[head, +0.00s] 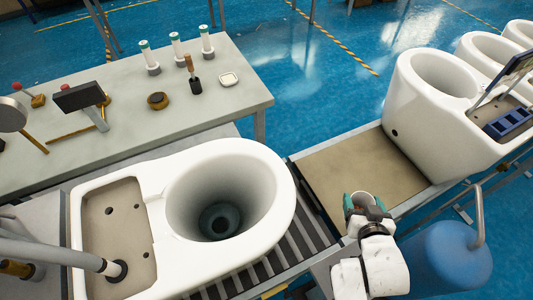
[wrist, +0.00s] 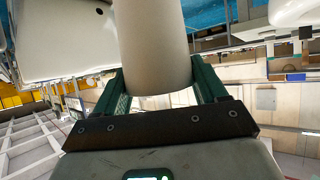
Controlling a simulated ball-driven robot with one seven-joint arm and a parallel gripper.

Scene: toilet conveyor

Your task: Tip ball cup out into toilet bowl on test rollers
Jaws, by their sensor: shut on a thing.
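The toilet bowl (head: 262,214) stands on the dark test rollers (head: 287,262) at the lower middle of the head view. A pipe end reaches its rear deck. Its basin is open with a dark drain at the bottom. My gripper (head: 364,203) is to the right of the bowl, over the conveyor edge. Its green fingers are shut on a pale cup, the ball cup (wrist: 155,50), which fills the space between them in the wrist view.
More white toilets (head: 425,110) stand on the line at the right. A bare tan conveyor plate (head: 365,165) lies between them and the bowl. A grey bench (head: 180,105) with tools is behind; a blue tank (head: 445,262) is at lower right.

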